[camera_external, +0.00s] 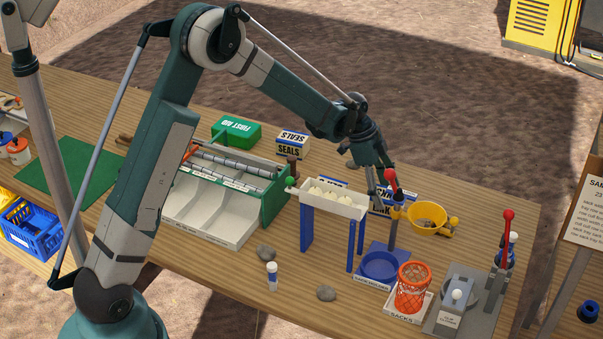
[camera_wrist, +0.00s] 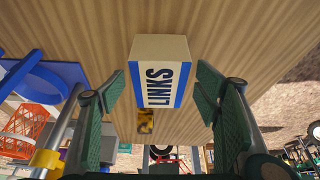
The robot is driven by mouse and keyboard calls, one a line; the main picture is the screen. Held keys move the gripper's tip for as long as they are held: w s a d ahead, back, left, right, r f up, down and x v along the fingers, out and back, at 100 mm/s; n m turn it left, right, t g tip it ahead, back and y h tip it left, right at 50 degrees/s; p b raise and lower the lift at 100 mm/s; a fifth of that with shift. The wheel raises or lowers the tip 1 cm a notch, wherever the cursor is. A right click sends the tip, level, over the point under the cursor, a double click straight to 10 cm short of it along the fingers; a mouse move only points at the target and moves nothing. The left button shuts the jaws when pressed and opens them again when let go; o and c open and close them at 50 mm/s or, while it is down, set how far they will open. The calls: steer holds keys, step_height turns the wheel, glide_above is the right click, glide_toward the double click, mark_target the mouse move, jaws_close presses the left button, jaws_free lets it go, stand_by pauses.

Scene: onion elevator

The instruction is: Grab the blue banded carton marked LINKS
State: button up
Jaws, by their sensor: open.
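The blue banded carton marked LINKS (camera_wrist: 160,75) is cream with blue bands and dark lettering. In the wrist view it sits upper centre, framed by the two green finger pads. It also shows in the external view (camera_external: 380,206), partly hidden behind the red-handled stand and my fingers. My gripper (camera_wrist: 159,92) is open, with a pad to either side of the carton and gaps visible between pads and carton. In the external view my gripper (camera_external: 381,191) points down at the carton. Whether the carton is within the fingers' depth is hard to tell.
A red-handled stand (camera_external: 391,215) and white trough (camera_external: 334,201) stand close in front. A yellow funnel (camera_external: 428,217) lies just right. A SEALS carton (camera_external: 293,143) and green first aid box (camera_external: 237,131) are farther back. Clear wood (camera_external: 490,205) lies to the right.

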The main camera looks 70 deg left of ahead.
mark_target(383, 193)
steer(key=shift+x, duration=1.8)
steer(key=c, duration=1.1)
steer(key=shift+r+p, duration=0.5)
steer(key=shift+r, duration=4.5)
